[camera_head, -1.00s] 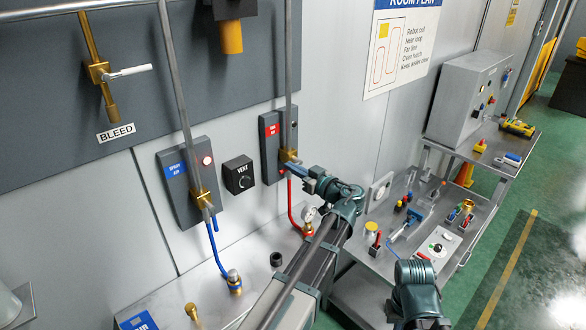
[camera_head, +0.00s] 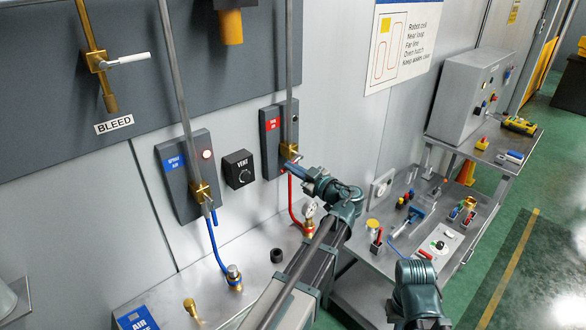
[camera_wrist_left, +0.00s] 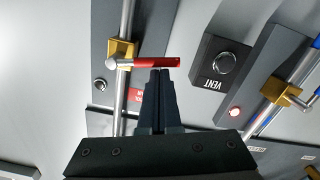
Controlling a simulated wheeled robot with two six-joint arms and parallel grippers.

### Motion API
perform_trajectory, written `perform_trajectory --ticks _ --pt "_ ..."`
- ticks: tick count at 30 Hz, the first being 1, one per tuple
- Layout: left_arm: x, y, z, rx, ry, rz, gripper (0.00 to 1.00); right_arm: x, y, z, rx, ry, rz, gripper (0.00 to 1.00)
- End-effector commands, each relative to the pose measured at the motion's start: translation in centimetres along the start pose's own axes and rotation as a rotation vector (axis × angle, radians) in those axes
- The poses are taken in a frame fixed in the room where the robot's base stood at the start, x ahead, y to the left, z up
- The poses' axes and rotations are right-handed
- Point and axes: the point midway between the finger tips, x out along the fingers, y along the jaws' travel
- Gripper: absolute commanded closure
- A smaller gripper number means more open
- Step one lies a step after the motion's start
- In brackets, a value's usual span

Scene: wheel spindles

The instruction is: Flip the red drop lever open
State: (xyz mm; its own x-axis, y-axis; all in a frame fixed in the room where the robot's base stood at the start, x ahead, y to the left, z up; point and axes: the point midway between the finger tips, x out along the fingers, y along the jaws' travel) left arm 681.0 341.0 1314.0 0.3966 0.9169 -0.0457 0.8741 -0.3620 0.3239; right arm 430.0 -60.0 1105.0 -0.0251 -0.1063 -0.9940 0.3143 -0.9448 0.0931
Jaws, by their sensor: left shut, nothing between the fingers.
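The red drop lever (camera_wrist_left: 155,62) shows in the left wrist view. It lies sideways from a brass valve (camera_wrist_left: 121,53) on a vertical steel pipe. In the head view this brass valve (camera_head: 289,151) sits on a dark panel with a red label, and the lever is mostly hidden by my gripper. My left gripper (camera_wrist_left: 160,74) is shut and empty. Its fingertips are just below the red lever in the wrist picture, close to its free end; I cannot tell whether they touch. It also shows beside the valve in the head view (camera_head: 290,167).
The black VENT knob box (camera_head: 238,170) is left of the red-labelled panel. Beyond it is a blue-labelled panel (camera_head: 178,178) with its own pipe and valve. A red hose (camera_head: 291,203) hangs below the valve. A metal cart (camera_head: 455,262) with small parts stands right.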

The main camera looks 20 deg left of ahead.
Motion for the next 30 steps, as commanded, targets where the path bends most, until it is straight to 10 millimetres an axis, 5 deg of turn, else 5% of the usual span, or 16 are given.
perform_trajectory --ticks 11,30 --pt "0.1 -0.5 2.5 -0.355 -0.001 0.017 1.00 2.7 -0.2 -0.1 -0.005 0.000 0.001 1.00" --pt "0.3 0.8 5.9 -0.482 -0.002 0.023 1.00 5.5 -0.5 -0.3 -0.013 0.000 0.002 1.00"
